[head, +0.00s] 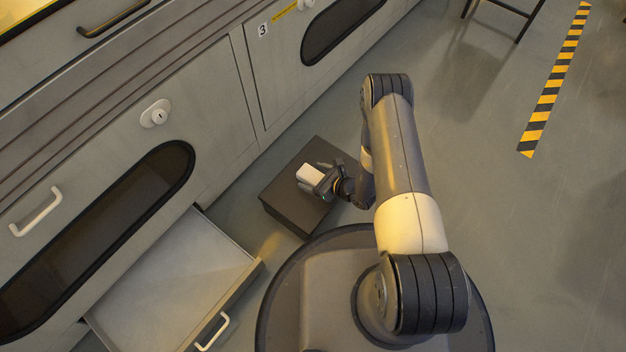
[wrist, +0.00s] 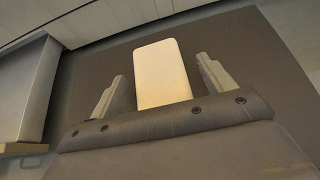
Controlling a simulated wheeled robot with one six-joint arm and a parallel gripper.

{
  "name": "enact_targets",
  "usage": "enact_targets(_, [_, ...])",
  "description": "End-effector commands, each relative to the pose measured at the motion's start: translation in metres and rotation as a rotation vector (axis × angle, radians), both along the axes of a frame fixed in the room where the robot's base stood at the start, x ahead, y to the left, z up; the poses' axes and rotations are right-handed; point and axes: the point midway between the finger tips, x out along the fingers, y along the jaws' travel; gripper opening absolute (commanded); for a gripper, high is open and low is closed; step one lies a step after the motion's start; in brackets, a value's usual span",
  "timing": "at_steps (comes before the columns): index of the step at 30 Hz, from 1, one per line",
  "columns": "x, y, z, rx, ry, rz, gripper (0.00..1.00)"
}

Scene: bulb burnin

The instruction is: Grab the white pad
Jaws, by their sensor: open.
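The white pad (head: 310,174) is a small pale block with rounded corners on top of a dark box (head: 287,205), near the middle of the head view. My gripper (head: 320,181) is at the pad, its fingers close to it. In the wrist view the pad (wrist: 162,72) stands out between the two fingers of my gripper (wrist: 160,80), which are open with a gap on each side. The pad's near end is hidden behind the gripper body. I cannot tell whether the pad rests fully on the box top.
Cabinets with dark oval windows (head: 110,235) line the left side. An open drawer (head: 175,285) sticks out at lower left, near my base. A yellow and black floor strip (head: 548,90) lies at upper right.

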Motion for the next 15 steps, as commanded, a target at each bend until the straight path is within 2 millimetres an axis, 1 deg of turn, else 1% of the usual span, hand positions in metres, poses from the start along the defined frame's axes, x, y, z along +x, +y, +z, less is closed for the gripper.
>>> enact_targets(1, [0.0022,0.003,-0.003,0.001,-0.001,0.001,0.77])
enact_targets(3, [0.0033,0.0046,-0.0031,0.001,0.0,0.0,0.77])
enact_targets(9, [0.0035,0.0045,-0.0023,0.001,0.001,0.0,0.77])
enact_targets(15, [0.0034,0.0043,-0.0023,0.001,0.001,0.0,0.61])
